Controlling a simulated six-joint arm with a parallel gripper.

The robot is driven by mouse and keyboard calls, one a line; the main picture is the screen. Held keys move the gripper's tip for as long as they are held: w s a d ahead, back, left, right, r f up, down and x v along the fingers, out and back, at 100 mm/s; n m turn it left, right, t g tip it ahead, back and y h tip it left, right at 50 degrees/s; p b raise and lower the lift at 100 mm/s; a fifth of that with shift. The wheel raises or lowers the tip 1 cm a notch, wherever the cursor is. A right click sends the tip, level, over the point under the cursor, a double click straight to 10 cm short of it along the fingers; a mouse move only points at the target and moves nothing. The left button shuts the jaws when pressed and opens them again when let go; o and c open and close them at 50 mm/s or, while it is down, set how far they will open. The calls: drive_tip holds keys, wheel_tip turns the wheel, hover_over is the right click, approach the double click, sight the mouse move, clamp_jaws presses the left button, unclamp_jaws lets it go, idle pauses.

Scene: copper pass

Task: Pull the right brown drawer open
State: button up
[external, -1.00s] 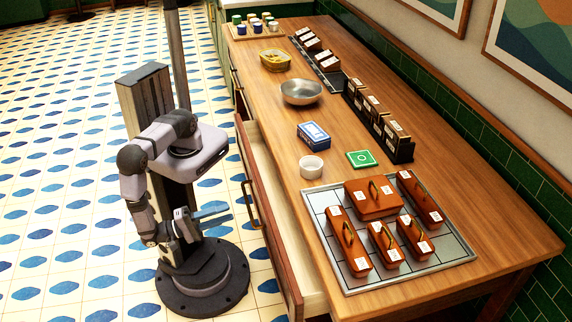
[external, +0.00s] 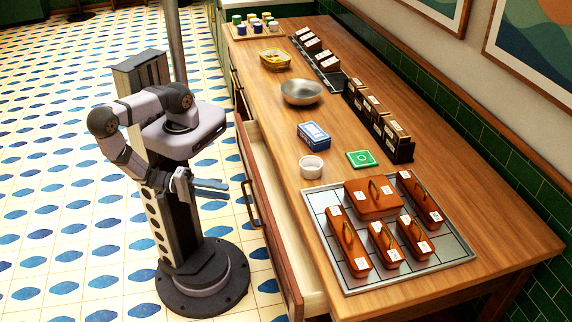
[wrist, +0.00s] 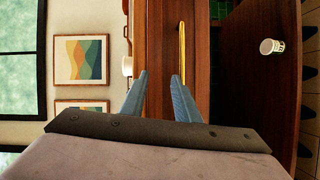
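The right brown drawer (external: 281,252) stands pulled out from the wooden counter, with its pale inside showing along the counter edge. My gripper (external: 222,189) is left of that handle, above the floor and apart from the drawer. Its blue fingers point right, towards the drawer. In the wrist view my gripper (wrist: 160,82) is open, with nothing between the fingers. A yellow handle (wrist: 182,45) on a brown face shows beyond the right fingertip there.
On the counter (external: 500,225) are a tray (external: 455,250) of brown lidded boxes, a white cup (external: 311,167), a blue box (external: 313,134), a green square (external: 361,159) and a metal bowl (external: 301,92). Open floor (external: 60,240) lies left of my arm.

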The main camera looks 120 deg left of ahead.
drive_tip(key=f+n, duration=0.1)
drive_tip(key=f+n+g, duration=0.1)
drive_tip(key=a+f, duration=0.1)
drive_tip(key=shift+s+f+n+g, duration=0.3)
drive_tip(key=shift+s+n+g, duration=0.05)
drive_tip(key=shift+n+g, duration=0.05)
drive_tip(key=p+x, duration=0.1)
drive_tip(key=x, duration=0.6)
drive_tip(key=shift+w, duration=0.1)
idle(0.3)
clamp_jaws()
